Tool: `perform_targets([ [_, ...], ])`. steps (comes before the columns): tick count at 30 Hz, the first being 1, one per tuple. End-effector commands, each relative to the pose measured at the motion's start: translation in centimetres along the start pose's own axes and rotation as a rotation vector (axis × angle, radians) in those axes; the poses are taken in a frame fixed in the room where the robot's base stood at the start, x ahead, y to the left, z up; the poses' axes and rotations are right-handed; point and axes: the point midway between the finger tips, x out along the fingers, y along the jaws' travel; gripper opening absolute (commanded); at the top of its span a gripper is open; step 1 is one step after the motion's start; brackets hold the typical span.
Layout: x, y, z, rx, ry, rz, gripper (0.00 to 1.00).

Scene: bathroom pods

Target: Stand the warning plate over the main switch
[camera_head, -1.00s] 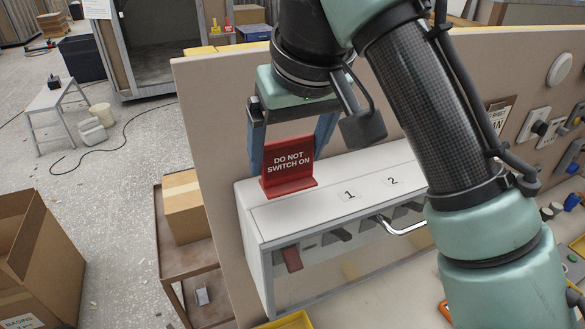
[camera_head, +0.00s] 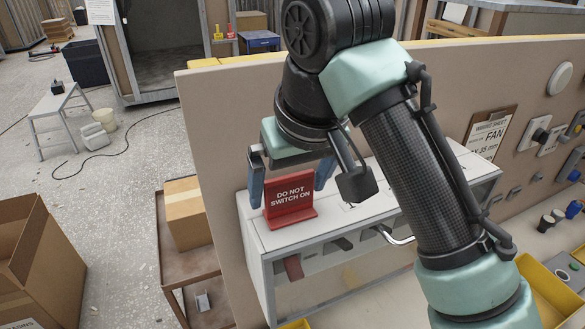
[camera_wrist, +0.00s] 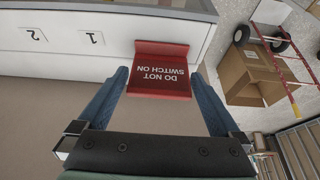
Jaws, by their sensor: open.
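The red warning plate (camera_head: 290,196), lettered "DO NOT SWITCH ON", stands upright on its foot on top of the white switch box (camera_head: 330,224), near the front edge at its left end. My gripper (camera_head: 289,188) is open, with one blue finger at each side of the plate. In the wrist view the plate (camera_wrist: 162,70) shows upside down between the fingertips, with little room at either side.
A beige panel (camera_head: 215,110) rises behind the box. Grey switches and a bent metal handle (camera_head: 396,238) line the box front, the handle sticking out. A clipboard (camera_head: 489,132) hangs to the right. A trolley with a cardboard box (camera_head: 188,212) stands left.

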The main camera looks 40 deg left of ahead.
Motion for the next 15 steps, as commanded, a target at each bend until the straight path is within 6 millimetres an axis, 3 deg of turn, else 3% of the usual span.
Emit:
perform_targets([
  [5,-2.0,0.1,-0.1,0.001,0.002,0.005,1.00],
  [15,-8.7,0.1,0.0,0.001,0.002,0.006,1.00],
])
